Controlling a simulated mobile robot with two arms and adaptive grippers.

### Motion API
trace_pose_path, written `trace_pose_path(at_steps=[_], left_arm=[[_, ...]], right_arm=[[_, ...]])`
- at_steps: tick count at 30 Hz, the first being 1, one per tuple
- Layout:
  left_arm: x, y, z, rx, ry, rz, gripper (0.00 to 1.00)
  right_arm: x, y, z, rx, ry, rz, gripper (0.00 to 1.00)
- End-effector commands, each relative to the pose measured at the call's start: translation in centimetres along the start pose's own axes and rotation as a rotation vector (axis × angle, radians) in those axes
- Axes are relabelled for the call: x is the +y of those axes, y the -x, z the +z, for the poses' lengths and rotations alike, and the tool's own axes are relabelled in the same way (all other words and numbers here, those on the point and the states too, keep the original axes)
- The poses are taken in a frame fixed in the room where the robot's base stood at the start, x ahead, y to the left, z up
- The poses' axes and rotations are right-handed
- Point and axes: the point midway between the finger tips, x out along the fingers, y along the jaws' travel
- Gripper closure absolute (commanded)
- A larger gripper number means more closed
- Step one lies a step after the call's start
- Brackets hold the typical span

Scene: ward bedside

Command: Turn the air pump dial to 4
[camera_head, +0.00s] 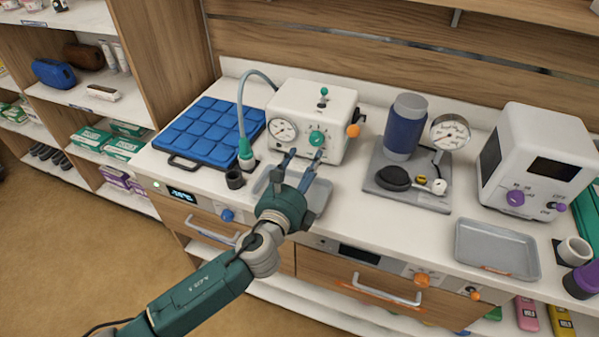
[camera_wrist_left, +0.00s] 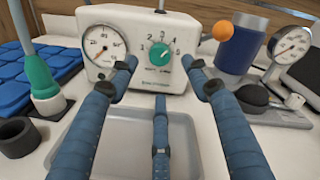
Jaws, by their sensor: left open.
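The air pump (camera_head: 318,105) is a white box on the counter with a round gauge (camera_head: 283,130) on its front left. Its green dial (camera_head: 317,138) sits to the right of the gauge; in the left wrist view the dial (camera_wrist_left: 160,56) has numbers around it, and its exact setting is hard to read. My left gripper (camera_head: 299,162) is open and empty in front of the pump, with its fingers pointing at the dial. In the left wrist view the fingertips (camera_wrist_left: 160,70) stand on either side of the dial, apparently short of it. My right gripper is not in view.
A blue cushion pad (camera_head: 212,130) lies left of the pump, with a hose and green connector (camera_head: 246,157) between. A grey tray (camera_head: 318,193) lies below the gripper. A blue cylinder with gauge (camera_head: 405,127) and a white monitor (camera_head: 537,160) stand right.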

Motion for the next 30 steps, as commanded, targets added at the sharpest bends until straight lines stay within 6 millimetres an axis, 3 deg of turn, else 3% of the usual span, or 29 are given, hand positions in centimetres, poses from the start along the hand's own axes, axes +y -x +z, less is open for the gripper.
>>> trace_pose_path(at_steps=[3, 9, 30], left_arm=[[0.0, 2.2, -0.1, 0.002, 0.000, 0.000, 0.52], [0.0, 4.1, 0.0, 0.000, 0.000, 0.001, 0.52], [0.0, 4.3, 0.0, 0.000, -0.001, 0.000, 0.52]], right_arm=[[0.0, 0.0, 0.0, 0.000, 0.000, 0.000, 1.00], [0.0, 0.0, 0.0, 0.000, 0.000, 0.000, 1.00], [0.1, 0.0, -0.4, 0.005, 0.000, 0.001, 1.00]])
